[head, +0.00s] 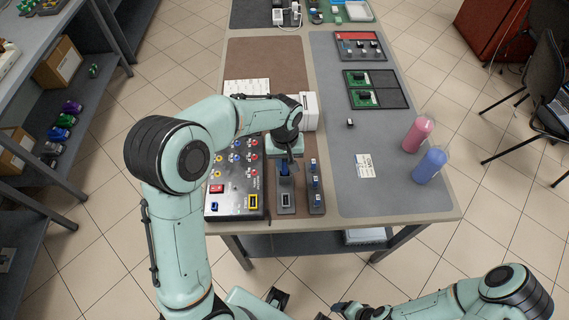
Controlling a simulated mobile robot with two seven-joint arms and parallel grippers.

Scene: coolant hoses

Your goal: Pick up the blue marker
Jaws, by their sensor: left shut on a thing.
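My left gripper (288,154) is over the front of the table, above a dark grey holder (286,203). It is shut on a small blue item (284,168) that shows just below the fingers. The item is too small and partly hidden, so I cannot tell for sure that it is the blue marker, or whether it touches the holder. No other thing shows clearly as a blue marker. My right gripper (343,308) is low at the bottom edge, away from the table; its fingers are too dark and small to read.
A control panel (237,178) with coloured knobs is left of the holder. A narrow rack (316,187) with blue pieces is right of it. A pink bottle (418,134) and a blue bottle (430,166) stand on the grey mat (385,195). The mat's middle is mostly clear.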

